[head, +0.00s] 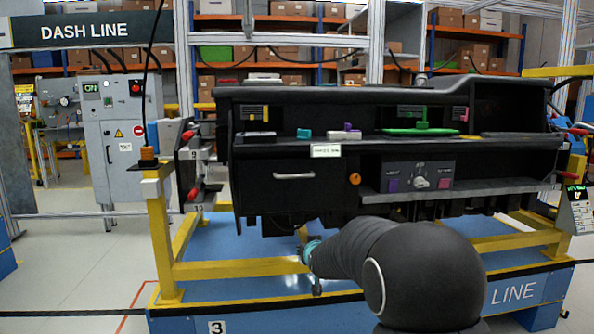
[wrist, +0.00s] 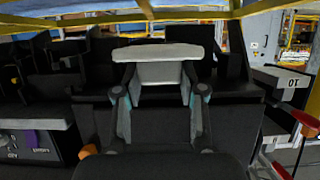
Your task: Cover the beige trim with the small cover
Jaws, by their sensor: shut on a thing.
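My gripper (wrist: 160,82) is shut on a pale, off-white piece (wrist: 160,53) with a wide flat top, held between the two fingertips in the wrist view. I cannot tell from its look whether this is the small cover or the beige trim. In the head view my gripper (head: 313,268) is low in front of the black dashboard module (head: 400,205), below its lower edge, and mostly hidden by my arm. The held piece is not clear there. I cannot pick out another beige trim with certainty.
The dashboard shelf holds a teal block (head: 304,133), a white piece with a purple block (head: 345,134) and a green plate (head: 420,131). An orange knob (head: 354,179) sits on the front. A yellow frame (head: 235,268) and blue platform (head: 225,302) lie below.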

